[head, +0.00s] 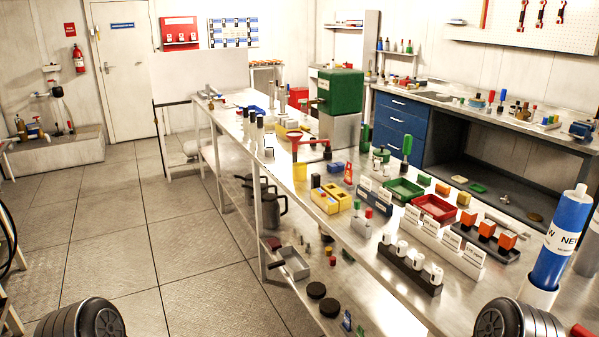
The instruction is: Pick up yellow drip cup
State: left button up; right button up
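A small yellow cup (299,171), which looks like the drip cup, stands near the left edge of the long metal bench, in the middle of the view. I cannot tell whether the two touch. Neither of my grippers is in view. Only dark rounded parts, probably of my own arms, show at the bottom left and bottom right, well apart from the cup.
The long metal bench (372,262) is crowded. A green box (340,91) stands behind the cup. The floor (150,240) left of the bench is clear.

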aim_at(299, 172)
jog(key=i+j+z, duration=0.1)
jog(key=z, duration=1.05)
jog(key=i+j+z, duration=0.15)
jog(key=j+z, duration=0.35)
jog(key=j, duration=0.2)
jog(key=j+z, duration=0.45)
jog(key=j, duration=0.3)
jog(key=j+z, duration=0.5)
jog(key=j, duration=0.3)
jog(key=k+j, duration=0.1)
jog(key=j, duration=0.35)
jog(key=k+j, duration=0.1)
jog(key=j, duration=0.35)
jog(key=k+j, duration=0.1)
jog(key=j, duration=0.4)
jog(key=j+z, duration=0.1)
jog(key=j, duration=0.35)
jog(key=k+j, duration=0.2)
jog(key=j, duration=0.25)
